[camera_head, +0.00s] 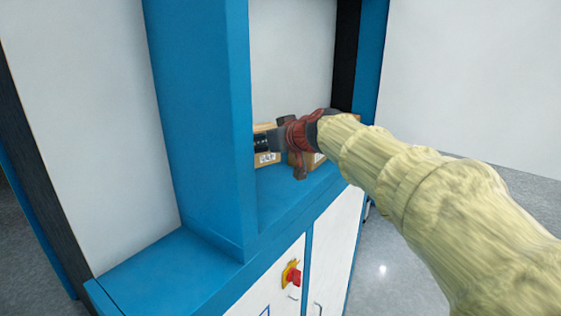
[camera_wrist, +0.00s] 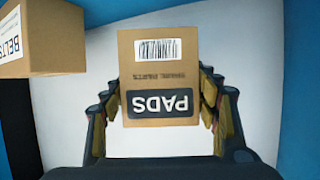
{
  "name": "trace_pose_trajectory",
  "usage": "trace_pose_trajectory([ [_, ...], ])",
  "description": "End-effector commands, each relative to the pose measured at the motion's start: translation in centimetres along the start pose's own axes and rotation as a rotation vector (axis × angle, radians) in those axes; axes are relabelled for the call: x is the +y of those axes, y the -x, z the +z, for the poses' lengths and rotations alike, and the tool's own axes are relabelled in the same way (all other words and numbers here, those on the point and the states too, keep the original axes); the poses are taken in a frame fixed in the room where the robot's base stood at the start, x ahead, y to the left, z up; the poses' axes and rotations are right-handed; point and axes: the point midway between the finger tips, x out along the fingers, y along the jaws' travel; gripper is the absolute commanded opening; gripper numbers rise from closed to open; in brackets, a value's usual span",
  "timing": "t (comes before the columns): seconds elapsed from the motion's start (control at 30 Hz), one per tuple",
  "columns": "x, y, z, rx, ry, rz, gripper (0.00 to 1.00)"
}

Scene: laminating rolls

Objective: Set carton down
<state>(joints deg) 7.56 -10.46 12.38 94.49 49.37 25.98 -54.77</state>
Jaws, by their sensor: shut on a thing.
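The brown carton marked PADS (camera_wrist: 158,75) sits between the two fingers of my gripper (camera_wrist: 163,98) in the wrist view. The fingers are shut on its sides, and its printed text reads upside down. In the head view my gripper (camera_head: 276,142) is at the opening of the blue cabinet, just above its ledge (camera_head: 275,200). Brown cartons show around it there, one with a white label (camera_head: 267,158). My arm and gripper partly cover them, so I cannot tell which is the held one or whether it touches the ledge.
A second carton, marked BELTS (camera_wrist: 55,35), is at the upper left in the wrist view, apart from the held one. A blue upright (camera_head: 205,120) stands left of my gripper. A red knob on a yellow plate (camera_head: 291,275) is on the cabinet front below.

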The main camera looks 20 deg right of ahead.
Motion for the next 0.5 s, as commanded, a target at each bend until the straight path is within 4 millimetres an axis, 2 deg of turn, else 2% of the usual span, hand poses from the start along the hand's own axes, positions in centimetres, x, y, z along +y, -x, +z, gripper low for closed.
trace_pose_trajectory([
  [0.13, 0.0, -1.0, 2.6, -0.001, -0.002, 0.000, 0.24],
  [0.37, 0.0, -1.9, 4.6, 0.000, -0.001, 0.000, 0.24],
  [0.5, 0.0, -2.6, 6.5, 0.000, -0.002, 0.001, 0.24],
])
